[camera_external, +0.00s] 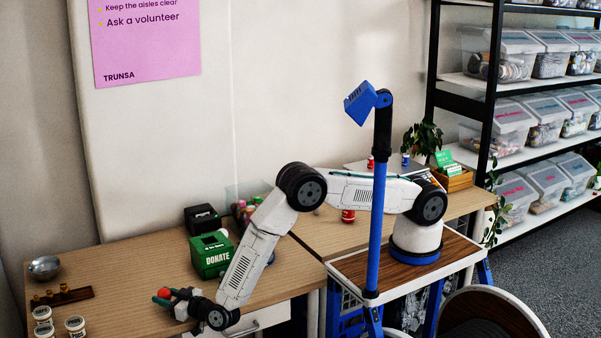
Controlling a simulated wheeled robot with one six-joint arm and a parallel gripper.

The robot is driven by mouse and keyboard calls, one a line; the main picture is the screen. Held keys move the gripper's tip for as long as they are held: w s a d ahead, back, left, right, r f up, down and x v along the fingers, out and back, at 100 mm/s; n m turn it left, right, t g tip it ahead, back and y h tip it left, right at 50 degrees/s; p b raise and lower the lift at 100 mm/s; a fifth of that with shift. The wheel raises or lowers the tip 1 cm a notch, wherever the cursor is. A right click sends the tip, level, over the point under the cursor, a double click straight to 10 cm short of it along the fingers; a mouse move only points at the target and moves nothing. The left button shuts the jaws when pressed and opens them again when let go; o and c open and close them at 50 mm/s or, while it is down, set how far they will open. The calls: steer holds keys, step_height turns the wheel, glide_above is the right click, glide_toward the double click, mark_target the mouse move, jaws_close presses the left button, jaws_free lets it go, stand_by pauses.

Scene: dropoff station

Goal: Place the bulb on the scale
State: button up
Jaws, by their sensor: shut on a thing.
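My gripper (170,298) is at the end of my arm, low over the front left part of the wooden table. Its dark jaws are shut on a small rounded red thing (164,293), which I take to be the bulb. Much of it is hidden by the jaws, and its full shape is too small to tell. I cannot make out with certainty which thing is the scale. A metal bowl (44,266) stands at the table's far left, and several brass weights (62,291) sit on a dark wooden block in front of it, left of my gripper.
A green donate box (212,256) stands close behind my forearm, with a black device (203,218) behind it. Several coloured bottles (244,212) stand further back. White-lidded jars (75,326) are at the front left. Bare table (130,265) lies between the bowl and the box.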

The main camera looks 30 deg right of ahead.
steer(key=shift+f, duration=0.1)
steer(key=o, duration=0.4)
steer(key=shift+f, duration=0.1)
steer(key=shift+c, duration=0.2)
steer(key=o, duration=0.4)
steer(key=v, duration=0.6)
steer(key=shift+s, duration=0.4)
steer(key=shift+o, duration=0.6)
steer(key=shift+s+d, duration=0.4)
steer(key=shift+s, duration=0.05)
